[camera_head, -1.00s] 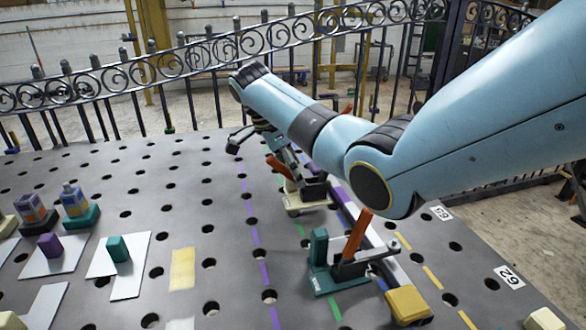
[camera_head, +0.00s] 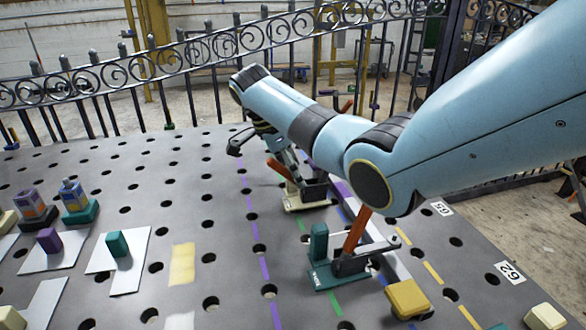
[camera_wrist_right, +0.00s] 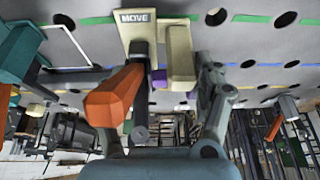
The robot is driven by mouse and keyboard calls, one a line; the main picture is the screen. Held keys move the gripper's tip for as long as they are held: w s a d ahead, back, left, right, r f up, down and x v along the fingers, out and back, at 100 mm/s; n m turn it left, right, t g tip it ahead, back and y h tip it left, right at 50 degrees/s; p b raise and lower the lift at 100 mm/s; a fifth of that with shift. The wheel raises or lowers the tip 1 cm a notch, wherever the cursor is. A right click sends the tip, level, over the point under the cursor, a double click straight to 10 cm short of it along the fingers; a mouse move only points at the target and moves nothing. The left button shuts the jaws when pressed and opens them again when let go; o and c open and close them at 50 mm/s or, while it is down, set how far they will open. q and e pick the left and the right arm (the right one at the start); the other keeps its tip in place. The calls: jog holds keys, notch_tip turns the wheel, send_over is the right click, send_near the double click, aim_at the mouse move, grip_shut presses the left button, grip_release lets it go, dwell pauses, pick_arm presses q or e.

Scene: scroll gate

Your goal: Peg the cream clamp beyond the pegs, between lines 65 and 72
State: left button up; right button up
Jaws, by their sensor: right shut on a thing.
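The cream clamp (camera_head: 303,203), with an orange handle (camera_head: 279,172), is at the far middle of the holed table in the head view. In the right wrist view its cream post (camera_wrist_right: 181,52) rises beside a plate marked MOVE. My right gripper (camera_wrist_right: 180,85) is shut on the clamp, its fingers on either side. In the head view my arm partly hides the grip. Whether the clamp touches the table is unclear. Label 65 (camera_head: 441,209) and label 62 (camera_head: 510,274) are at the right edge; I see no label 72. My left gripper is out of view.
A teal clamp (camera_head: 319,262) with an orange handle stands nearer, under my arm. A yellow block (camera_head: 407,299) is beside it. Several blocks on pale plates (camera_head: 118,262) are at the left. A railing (camera_head: 200,60) runs behind the table. The table's far left is clear.

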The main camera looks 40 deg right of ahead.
jog(key=shift+f, duration=0.6)
jog(key=o, duration=1.8)
jog(key=v, duration=0.7)
jog(key=shift+a+r, duration=0.1)
jog(key=shift+r, duration=0.15)
jog(key=shift+w, duration=0.1)
